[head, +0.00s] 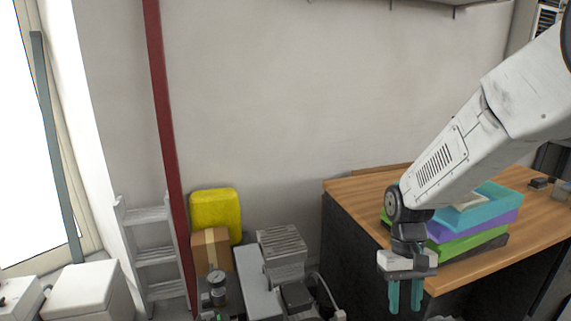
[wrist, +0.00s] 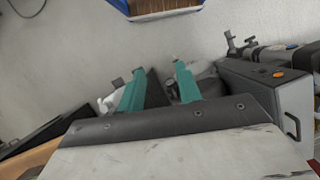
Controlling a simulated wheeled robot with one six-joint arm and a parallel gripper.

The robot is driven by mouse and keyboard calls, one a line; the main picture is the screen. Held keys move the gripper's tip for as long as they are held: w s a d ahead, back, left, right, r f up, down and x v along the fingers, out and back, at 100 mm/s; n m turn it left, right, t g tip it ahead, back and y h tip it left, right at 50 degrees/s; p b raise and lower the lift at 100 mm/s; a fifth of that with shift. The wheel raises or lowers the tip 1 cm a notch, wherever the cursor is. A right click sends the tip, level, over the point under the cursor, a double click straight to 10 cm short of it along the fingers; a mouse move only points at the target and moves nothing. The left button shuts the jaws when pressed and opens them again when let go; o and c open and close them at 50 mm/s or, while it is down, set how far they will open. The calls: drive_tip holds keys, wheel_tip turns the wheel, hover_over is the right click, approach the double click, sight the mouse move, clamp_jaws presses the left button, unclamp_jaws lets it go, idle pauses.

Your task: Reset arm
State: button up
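My gripper (head: 405,297) hangs at the end of my white arm on the right of the head view, pointing down in front of the wooden table's near edge. Its two teal fingers are apart with nothing between them. In the wrist view my gripper (wrist: 158,82) also shows two separated teal fingers, with grey and white machine parts beyond them. The arm is bent, and its forearm hides part of the stacked trays on the table.
The wooden table (head: 353,192) bears stacked trays (head: 480,232) in teal, purple and green. Left of it stand compressor equipment (head: 283,250), a cardboard box (head: 211,251), a yellow container (head: 215,212), a ladder (head: 154,256) and a red pole (head: 168,130). A grey machine (wrist: 265,95) is at right in the wrist view.

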drive_tip(key=s+d+r+t, duration=0.1)
drive_tip(key=s+r+t, duration=0.4)
drive_tip(key=s+r, duration=1.2)
drive_tip(key=shift+s+d+m, duration=0.2)
drive_tip(key=shift+s+m, duration=0.2)
drive_tip(key=shift+s, duration=0.45)
drive_tip(key=shift+a+f, duration=0.1)
drive_tip(key=shift+a, duration=0.05)
